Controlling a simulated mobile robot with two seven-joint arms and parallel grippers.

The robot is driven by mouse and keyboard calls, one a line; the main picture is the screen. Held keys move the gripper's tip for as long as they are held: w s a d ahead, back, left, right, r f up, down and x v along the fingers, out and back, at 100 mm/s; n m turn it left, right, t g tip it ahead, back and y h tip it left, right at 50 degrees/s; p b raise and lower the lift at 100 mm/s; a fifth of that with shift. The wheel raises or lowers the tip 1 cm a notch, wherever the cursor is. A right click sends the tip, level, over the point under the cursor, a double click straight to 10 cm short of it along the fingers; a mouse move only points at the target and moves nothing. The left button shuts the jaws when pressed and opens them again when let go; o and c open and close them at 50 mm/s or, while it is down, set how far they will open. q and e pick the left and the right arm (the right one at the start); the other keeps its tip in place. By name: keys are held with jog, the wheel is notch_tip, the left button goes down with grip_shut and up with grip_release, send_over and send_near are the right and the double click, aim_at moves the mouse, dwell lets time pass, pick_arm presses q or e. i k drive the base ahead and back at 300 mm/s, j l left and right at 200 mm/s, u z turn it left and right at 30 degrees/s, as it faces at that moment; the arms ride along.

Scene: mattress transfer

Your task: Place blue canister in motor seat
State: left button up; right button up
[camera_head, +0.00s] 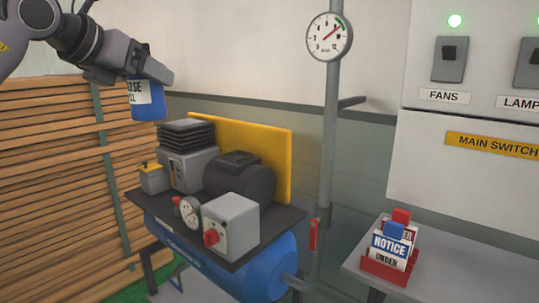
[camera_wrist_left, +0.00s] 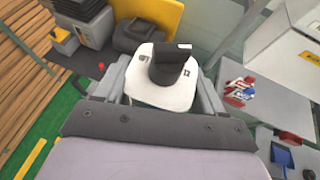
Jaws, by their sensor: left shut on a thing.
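A blue canister (camera_head: 147,105) with a white label hangs upright below my left gripper (camera_head: 152,72) in the head view. The gripper is shut on it, at the upper left, above and left of the compressor. In the left wrist view, a white form with a dark cylindrical part (camera_wrist_left: 160,95) shows between the gripper's fingers. The compressor's black motor (camera_head: 240,178) sits on the dark top plate of the blue tank (camera_head: 255,272), in front of a yellow panel. I cannot tell which part is the motor seat. My right gripper is not in view.
A finned grey pump (camera_head: 188,150), a small gauge (camera_head: 188,212) and a grey switch box (camera_head: 230,225) crowd the top plate. A pipe (camera_head: 331,130) with a large gauge (camera_head: 329,37) stands to the right. A red sign holder (camera_head: 390,268) sits on a grey shelf (camera_head: 440,268).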

aim_at(217, 154)
jog(key=i+j+z, duration=0.1)
jog(key=i+z, duration=0.3)
jog(key=i+j+z, duration=0.25)
jog(key=i+z, duration=0.2)
jog(key=i+j+z, duration=0.4)
jog(key=k+l, duration=0.05)
jog(key=k, duration=0.05)
